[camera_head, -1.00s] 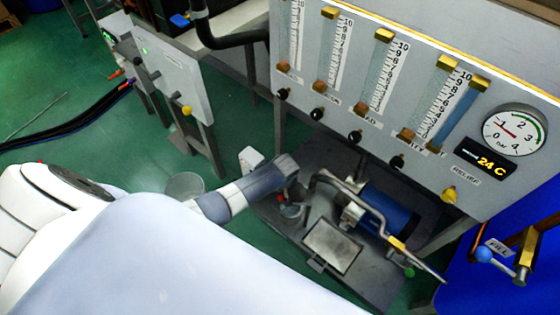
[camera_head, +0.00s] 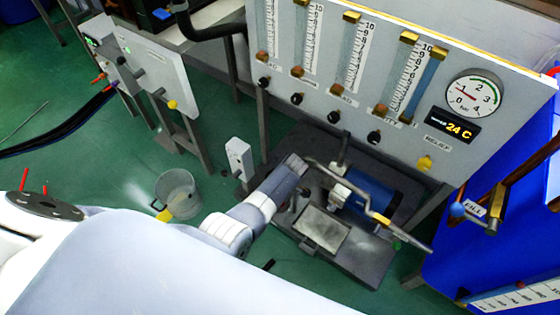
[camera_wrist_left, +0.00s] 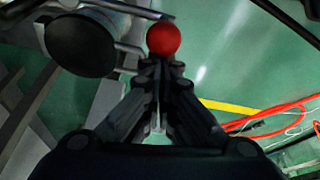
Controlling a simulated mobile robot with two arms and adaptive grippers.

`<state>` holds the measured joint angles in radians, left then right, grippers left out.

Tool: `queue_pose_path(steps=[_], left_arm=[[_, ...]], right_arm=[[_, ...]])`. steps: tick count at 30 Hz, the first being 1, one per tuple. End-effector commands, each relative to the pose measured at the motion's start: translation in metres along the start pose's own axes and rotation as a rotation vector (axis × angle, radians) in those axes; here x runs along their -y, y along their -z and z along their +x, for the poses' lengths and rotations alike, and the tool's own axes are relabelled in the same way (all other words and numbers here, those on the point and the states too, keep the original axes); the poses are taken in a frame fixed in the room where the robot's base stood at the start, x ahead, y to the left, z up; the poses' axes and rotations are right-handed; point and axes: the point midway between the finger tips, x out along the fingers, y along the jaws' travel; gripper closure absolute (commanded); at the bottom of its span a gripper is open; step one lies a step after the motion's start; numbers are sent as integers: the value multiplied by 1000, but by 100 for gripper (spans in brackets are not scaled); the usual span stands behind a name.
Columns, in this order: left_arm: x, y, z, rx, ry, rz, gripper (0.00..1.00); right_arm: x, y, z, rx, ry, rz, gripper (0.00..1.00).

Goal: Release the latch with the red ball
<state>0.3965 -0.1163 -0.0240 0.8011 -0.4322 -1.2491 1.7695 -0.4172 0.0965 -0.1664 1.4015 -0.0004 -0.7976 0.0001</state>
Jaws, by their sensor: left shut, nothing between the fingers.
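The red ball (camera_wrist_left: 163,39) shows in the left wrist view, just beyond the fingertips of my left gripper (camera_wrist_left: 161,68). The fingers are drawn together and hold nothing. The tips look very close to the ball; I cannot tell whether they touch it. In the head view my left arm reaches over the grey base plate by the blue cylinder (camera_head: 370,190). My left gripper is mostly hidden there behind the wrist, and I cannot make out the ball or the latch. My right gripper is not in view.
The gauge panel (camera_head: 395,150) with tubes, knobs and a dial stands behind the plate. A metal lever (camera_head: 405,230) crosses beside the cylinder. A clear bucket (camera_head: 178,195) stands on the green floor at left. A blue tank (camera_head: 500,240) is at right.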

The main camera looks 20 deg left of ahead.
Motion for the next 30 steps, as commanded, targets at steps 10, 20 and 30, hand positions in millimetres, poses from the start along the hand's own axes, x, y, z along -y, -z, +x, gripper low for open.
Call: queue_pose_path(steps=[10, 20, 30], left_arm=[[6, -12, -4, 1, 27, -82, 100], [6, -16, -5, 3, 27, -80, 100], [7, -19, -5, 7, 28, -78, 100]], right_arm=[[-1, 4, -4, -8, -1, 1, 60], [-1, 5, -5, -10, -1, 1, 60], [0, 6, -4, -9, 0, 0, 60]])
